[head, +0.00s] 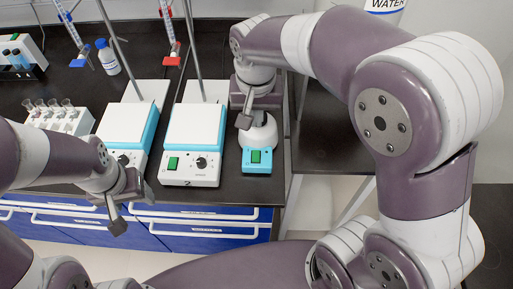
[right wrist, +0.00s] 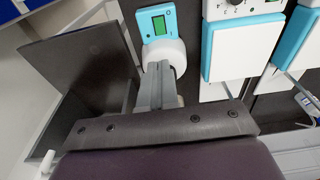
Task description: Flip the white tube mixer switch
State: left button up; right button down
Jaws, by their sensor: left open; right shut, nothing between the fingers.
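The tube mixer (head: 257,160) is a small turquoise base with a white rounded body, at the bench's front edge in the head view. Its green switch (head: 255,156) is on the front panel. It also shows in the right wrist view, with the switch (right wrist: 160,25) near the top. My right gripper (head: 243,122) is shut and empty, above and just behind the white body in the head view. In the right wrist view its fingers (right wrist: 157,72) overlap the white body; I cannot tell if they touch. My left gripper (head: 133,211) is open and empty, in front of the bench.
Two hotplates with white tops, one nearer (head: 194,130) and one further left (head: 127,130), stand left of the mixer. A tube rack (head: 62,118) and a blue-capped bottle (head: 108,58) stand further left. Upright rods rise behind the hotplates. The bench ends right of the mixer.

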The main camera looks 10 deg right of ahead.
aim_at(257, 151)
jog(key=f, duration=0.4)
jog(key=w+f, duration=0.1)
jog(key=f, duration=0.9)
jog(key=shift+w+d, duration=0.25)
jog(key=shift+w, duration=0.05)
